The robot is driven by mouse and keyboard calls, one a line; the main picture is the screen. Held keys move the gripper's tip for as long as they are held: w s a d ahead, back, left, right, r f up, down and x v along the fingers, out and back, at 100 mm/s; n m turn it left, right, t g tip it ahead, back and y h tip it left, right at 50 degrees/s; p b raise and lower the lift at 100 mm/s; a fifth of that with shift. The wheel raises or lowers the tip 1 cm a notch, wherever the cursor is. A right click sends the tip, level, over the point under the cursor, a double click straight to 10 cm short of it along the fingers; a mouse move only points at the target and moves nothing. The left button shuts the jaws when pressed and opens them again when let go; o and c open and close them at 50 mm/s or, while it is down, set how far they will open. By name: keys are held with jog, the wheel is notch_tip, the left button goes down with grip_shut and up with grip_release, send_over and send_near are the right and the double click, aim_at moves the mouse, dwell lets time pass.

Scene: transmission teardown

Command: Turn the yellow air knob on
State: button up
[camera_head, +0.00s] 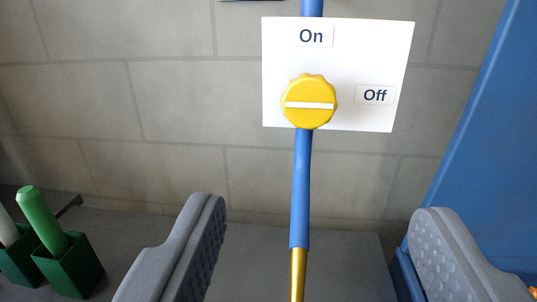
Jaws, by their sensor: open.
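The yellow air knob (309,101) is mounted on a white panel (280,58) in front of the wall. A white bar crosses its face and lies about horizontal, in line with the "Off" label (375,95) on its right. The "On" label (312,36) is above the knob. My gripper (318,235) is open and empty, its two grey fingers wide apart at the bottom of the view. The knob is beyond and above the fingers, and nothing touches it.
A blue pipe (301,185) with a brass-coloured lower end (298,275) runs down between my fingers. A large blue surface (490,150) stands at the right. Green holders (67,267) with a green-handled item (40,218) are at the lower left.

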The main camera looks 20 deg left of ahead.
aim_at(309, 107)
jog(key=x, duration=1.2)
jog(key=shift+w+a+p, duration=0.1)
jog(key=shift+w+p, duration=0.25)
jog(key=shift+w, duration=0.05)
jog(key=shift+w+a, duration=0.15)
jog(key=shift+w, duration=0.25)
jog(key=shift+c, duration=0.3)
jog(key=c, duration=0.9)
